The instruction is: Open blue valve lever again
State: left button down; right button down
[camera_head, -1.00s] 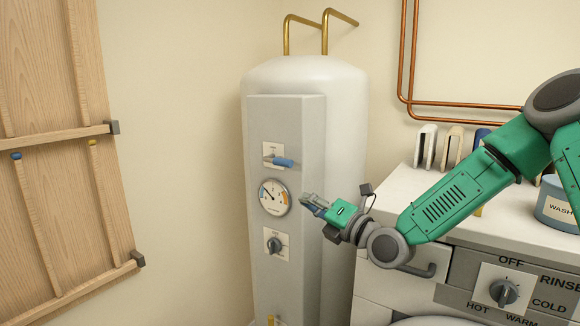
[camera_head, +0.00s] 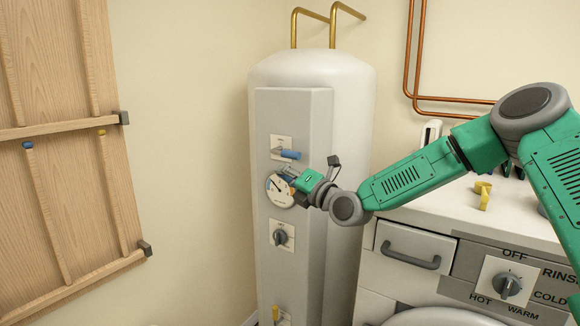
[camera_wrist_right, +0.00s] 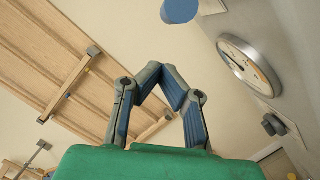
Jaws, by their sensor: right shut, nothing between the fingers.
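The blue valve lever (camera_head: 290,154) sits on a small white plate at the top of the grey panel on the tank. Its blue grip points to the right, roughly level. My right gripper (camera_head: 287,171) is shut and empty, just below the lever and in front of the round gauge (camera_head: 279,190), partly covering it. In the right wrist view the rounded end of the blue lever (camera_wrist_right: 180,9) shows at the top edge, beyond and apart from the fingertips (camera_wrist_right: 172,86). My left gripper is not in view.
A dark knob (camera_head: 281,237) sits below the gauge on the grey panel (camera_head: 300,270). A washer (camera_head: 455,262) with a drawer handle and dial stands to the right, a yellow item (camera_head: 483,195) on its top. A wooden frame (camera_head: 60,130) is at left.

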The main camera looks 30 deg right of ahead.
aim_at(289, 152)
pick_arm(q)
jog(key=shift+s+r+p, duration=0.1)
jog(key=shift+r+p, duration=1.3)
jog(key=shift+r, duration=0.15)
pick_arm(e)
jog(key=shift+w+d+r+g, duration=0.2)
jog(key=shift+d+r+g, duration=0.5)
jog(key=shift+d+r, duration=0.65)
